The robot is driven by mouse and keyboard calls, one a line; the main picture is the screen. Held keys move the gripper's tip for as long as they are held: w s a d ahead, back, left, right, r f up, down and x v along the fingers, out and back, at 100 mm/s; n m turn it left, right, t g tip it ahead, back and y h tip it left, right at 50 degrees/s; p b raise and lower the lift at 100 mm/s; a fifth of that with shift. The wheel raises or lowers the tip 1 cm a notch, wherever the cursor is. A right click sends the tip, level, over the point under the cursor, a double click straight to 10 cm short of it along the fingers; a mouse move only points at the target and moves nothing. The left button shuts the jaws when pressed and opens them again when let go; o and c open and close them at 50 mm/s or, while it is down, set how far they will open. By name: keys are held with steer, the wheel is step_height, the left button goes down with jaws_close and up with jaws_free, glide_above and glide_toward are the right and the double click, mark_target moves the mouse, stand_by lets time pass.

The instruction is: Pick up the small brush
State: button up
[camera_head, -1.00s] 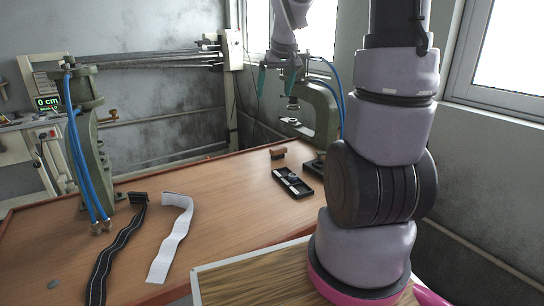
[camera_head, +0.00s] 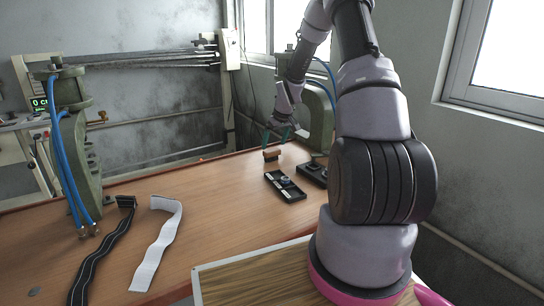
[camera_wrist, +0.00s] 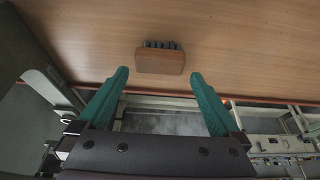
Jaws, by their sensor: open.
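The small brush (camera_head: 271,155) has a brown wooden block and lies near the far edge of the wooden table, in front of the green press. In the wrist view the brush (camera_wrist: 160,60) shows its brown back with dark bristles along one side. My gripper (camera_head: 278,134) is just above and beyond the brush in the head view. In the wrist view its two green fingers (camera_wrist: 160,82) are wide apart, with the brush centred just ahead of the fingertips. The gripper is open and empty.
A black tray (camera_head: 286,187) with small parts lies in front of the brush, beside another dark part (camera_head: 313,173). A green press (camera_head: 318,112) stands behind. A black strap (camera_head: 103,248) and a white strap (camera_head: 158,245) lie at left. The table's middle is clear.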

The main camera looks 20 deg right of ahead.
mark_target(272, 150)
steer(key=shift+x, duration=2.8)
steer(key=c, duration=1.1)
steer(key=shift+r, duration=5.05)
